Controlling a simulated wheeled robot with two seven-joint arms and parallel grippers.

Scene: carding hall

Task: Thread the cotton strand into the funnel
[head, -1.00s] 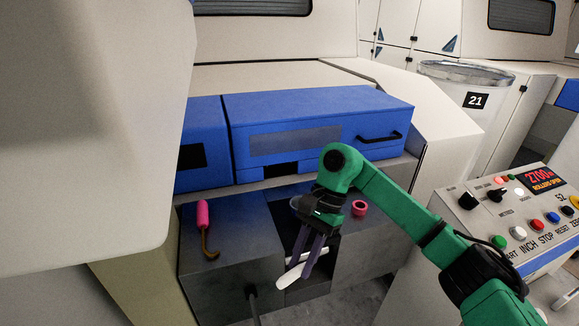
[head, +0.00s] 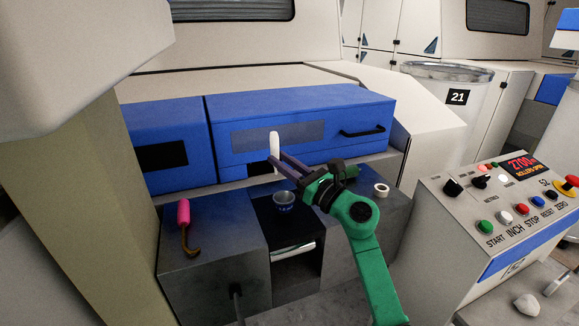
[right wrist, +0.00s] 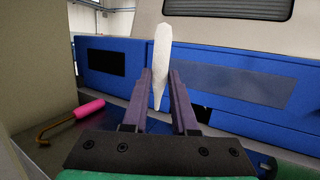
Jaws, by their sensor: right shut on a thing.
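My right gripper (head: 273,160) is shut on the white cotton strand (head: 275,143), which stands nearly upright between the fingertips, in front of the blue cover. In the right wrist view the strand (right wrist: 161,60) rises above the two fingers (right wrist: 164,92), and its narrow lower end tapers between them. The funnel (head: 284,202), a small grey-blue cup, stands on the dark strip at the middle of the machine's front. In the head view the strand is above the funnel and slightly left of it, apart from it. My left gripper is not in view.
A pink-handled hook (head: 184,215) lies on the left block. A pale ring (head: 381,190) sits on the right block. The blue cover (head: 310,113) with a black handle stands behind. The control panel (head: 510,200) at right reads "ROLLERS OPEN". A shiny roller (head: 292,250) shows below the funnel.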

